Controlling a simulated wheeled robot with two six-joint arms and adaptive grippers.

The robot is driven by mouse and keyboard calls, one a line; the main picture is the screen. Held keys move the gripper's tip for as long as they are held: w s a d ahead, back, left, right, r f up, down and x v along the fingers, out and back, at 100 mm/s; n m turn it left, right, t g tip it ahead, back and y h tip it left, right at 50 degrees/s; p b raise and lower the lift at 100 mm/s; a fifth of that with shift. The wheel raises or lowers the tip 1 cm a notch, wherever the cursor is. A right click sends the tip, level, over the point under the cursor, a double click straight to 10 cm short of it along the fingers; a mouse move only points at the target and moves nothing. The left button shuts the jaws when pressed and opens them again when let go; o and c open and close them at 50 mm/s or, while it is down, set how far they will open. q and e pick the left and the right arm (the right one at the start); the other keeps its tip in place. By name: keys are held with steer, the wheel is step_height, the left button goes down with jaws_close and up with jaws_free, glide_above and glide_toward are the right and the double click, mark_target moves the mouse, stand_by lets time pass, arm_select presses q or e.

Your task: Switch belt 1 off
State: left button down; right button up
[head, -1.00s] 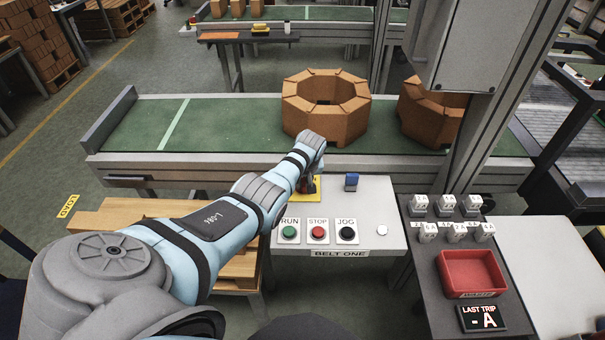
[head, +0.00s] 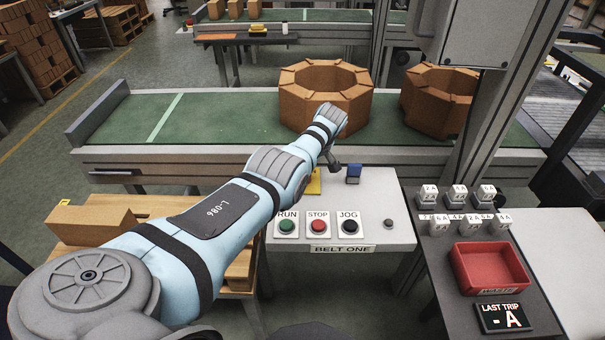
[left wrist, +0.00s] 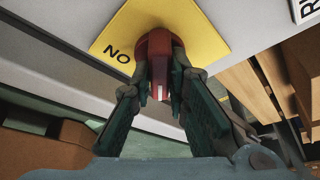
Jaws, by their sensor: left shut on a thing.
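The control panel labelled BELT ONE (head: 375,200) stands in front of the green belt (head: 225,118). It has a green RUN button (head: 287,226), a red STOP button (head: 318,226) and a black JOG button (head: 350,226). A small round lamp (head: 388,224) at the right looks grey and unlit. In the left wrist view, a red knob with a white mark (left wrist: 158,60) sits on a yellow plate (left wrist: 205,35) lettered NO; the rest of the lettering is hidden. My left gripper (left wrist: 163,95) is shut on this knob. In the head view, my wrist mostly hides the knob.
A blue part (head: 353,173) stands on the panel just right of my left gripper. Brick rings (head: 325,95) sit on the belt behind. A side table at right carries a red tray (head: 490,268), several white tagged blocks and a LAST TRIP display (head: 503,317).

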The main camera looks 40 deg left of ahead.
stand_by(0.3)
arm_select(q)
steer(key=c, duration=1.6)
jaws_free()
steer(key=shift+o, duration=0.2)
steer(key=shift+r, duration=0.15)
steer(key=v, duration=1.1)
steer(key=shift+r, duration=0.35)
steer(key=shift+d, duration=0.1)
